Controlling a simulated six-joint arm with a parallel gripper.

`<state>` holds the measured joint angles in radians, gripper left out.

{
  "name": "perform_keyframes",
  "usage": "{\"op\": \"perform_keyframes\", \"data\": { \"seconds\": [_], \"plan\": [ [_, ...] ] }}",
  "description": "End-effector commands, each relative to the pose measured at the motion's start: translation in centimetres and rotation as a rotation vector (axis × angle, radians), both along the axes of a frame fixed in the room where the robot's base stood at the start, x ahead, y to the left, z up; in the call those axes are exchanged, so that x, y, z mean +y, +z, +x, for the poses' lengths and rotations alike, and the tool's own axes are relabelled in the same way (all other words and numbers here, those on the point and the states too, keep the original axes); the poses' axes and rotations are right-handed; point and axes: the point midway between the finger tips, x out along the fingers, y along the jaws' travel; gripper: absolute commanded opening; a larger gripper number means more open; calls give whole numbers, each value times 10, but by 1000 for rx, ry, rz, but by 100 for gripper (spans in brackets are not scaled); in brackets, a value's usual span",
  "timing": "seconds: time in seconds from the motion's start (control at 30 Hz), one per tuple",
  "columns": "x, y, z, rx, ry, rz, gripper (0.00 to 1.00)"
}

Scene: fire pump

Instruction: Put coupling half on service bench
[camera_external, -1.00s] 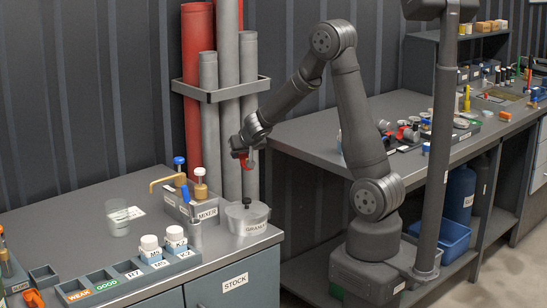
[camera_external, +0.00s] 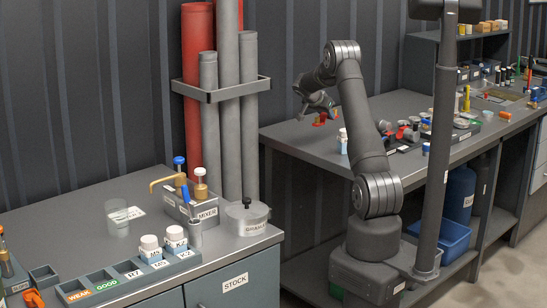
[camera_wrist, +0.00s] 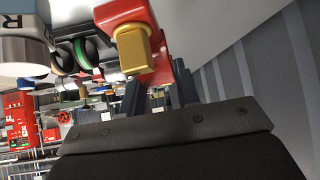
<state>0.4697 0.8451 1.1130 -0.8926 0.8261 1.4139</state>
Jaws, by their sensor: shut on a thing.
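My gripper (camera_external: 322,108) is shut on a red part with a brass-coloured square end, which I take to be the coupling half (camera_external: 319,119). It hangs below the jaws, over the rear left of the right-hand bench, which looks like the service bench (camera_external: 295,132). A gap seems to show between the part and the bench top. In the wrist view the red coupling half (camera_wrist: 108,14) fills the upper middle, beyond the dark gripper (camera_wrist: 155,88). The fingertips are partly hidden behind it.
A white bottle (camera_external: 343,142) stands on the bench just right of the held part. Several small parts and tools crowd the bench farther right. Its front left top is bare. Tall pipes in a rack (camera_external: 222,92) and the left STOCK counter (camera_external: 235,283) are on the left.

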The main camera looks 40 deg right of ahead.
Motion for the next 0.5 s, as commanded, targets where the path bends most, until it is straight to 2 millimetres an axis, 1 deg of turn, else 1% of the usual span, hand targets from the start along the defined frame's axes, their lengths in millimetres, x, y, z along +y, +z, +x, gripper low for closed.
{"op": "perform_keyframes", "data": {
  "seconds": [0.03,0.07,0.1,0.17,0.2,0.3,0.4,0.5],
  "plan": [
    [-31,3,-8,-3,-23,-2,0],
    [-47,5,-13,-4,-33,-2,0],
    [-68,6,-20,-4,-46,-2,0],
    [-98,10,-31,-4,-66,-2,0],
    [-118,11,-40,-3,-81,-3,0],
    [-163,16,-64,-3,-116,-3,0],
    [-200,21,-88,-3,-148,-3,0],
    [-228,24,-108,-4,-171,-4,0]
  ]
}}
